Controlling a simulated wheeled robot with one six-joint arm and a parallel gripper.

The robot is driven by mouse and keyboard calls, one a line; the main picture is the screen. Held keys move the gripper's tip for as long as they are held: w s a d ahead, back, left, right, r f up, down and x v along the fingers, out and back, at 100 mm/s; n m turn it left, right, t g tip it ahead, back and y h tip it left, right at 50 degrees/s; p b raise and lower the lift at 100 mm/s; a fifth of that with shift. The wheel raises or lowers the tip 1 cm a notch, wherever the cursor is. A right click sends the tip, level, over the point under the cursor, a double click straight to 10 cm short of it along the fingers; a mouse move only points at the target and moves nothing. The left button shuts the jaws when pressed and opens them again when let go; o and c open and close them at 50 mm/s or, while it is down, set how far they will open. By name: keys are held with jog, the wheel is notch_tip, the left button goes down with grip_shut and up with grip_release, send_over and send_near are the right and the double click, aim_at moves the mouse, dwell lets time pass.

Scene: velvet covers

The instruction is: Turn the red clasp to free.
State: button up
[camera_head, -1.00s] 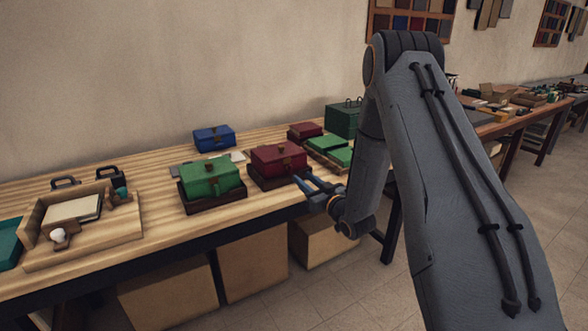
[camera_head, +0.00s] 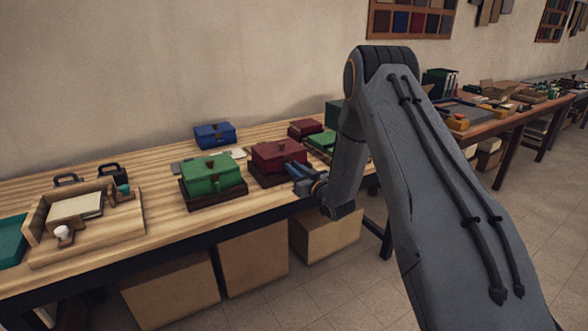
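The red box (camera_head: 274,154) sits on a dark base near the front edge of the wooden table, with a small brass-brown handle on its lid. The clasp on that face is hidden or too small to make out behind the fingers. I cannot tell whether the fingers touch it, or whether they are apart or closed.
A green box (camera_head: 205,176) on a dark base stands close to the left. A blue box (camera_head: 214,134), a smaller dark red box (camera_head: 304,128) and green items (camera_head: 322,141) are behind. A wooden tray (camera_head: 110,232) lies at left.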

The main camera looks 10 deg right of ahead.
grip_shut()
jog(key=shift+n, duration=0.3)
jog(key=n+b, duration=0.2)
jog(key=n, duration=0.1)
jog(key=shift+a+f+n, duration=0.1)
jog(key=shift+a+n, duration=0.05)
jog(key=shift+n, duration=0.15)
jog(key=n+b, duration=0.1)
jog(key=n, duration=0.1)
jog(key=n+b, duration=0.1)
jog(key=n, duration=0.1)
jog(key=shift+s+a+f+n+b, duration=0.1)
jog(key=shift+a+n+b, duration=0.1)
jog(key=shift+n+b, duration=0.15)
jog(key=n+b, duration=0.2)
jog(key=n, duration=0.1)
jog(key=n+b, duration=0.1)
jog(key=n, duration=0.1)
jog(key=shift+a+f, duration=0.1)
jog(key=shift+f, duration=0.15)
jog(key=shift+f+n+b, duration=0.1)
jog(key=shift+n+b, duration=1.2)
jog(key=shift+n, duration=0.65)
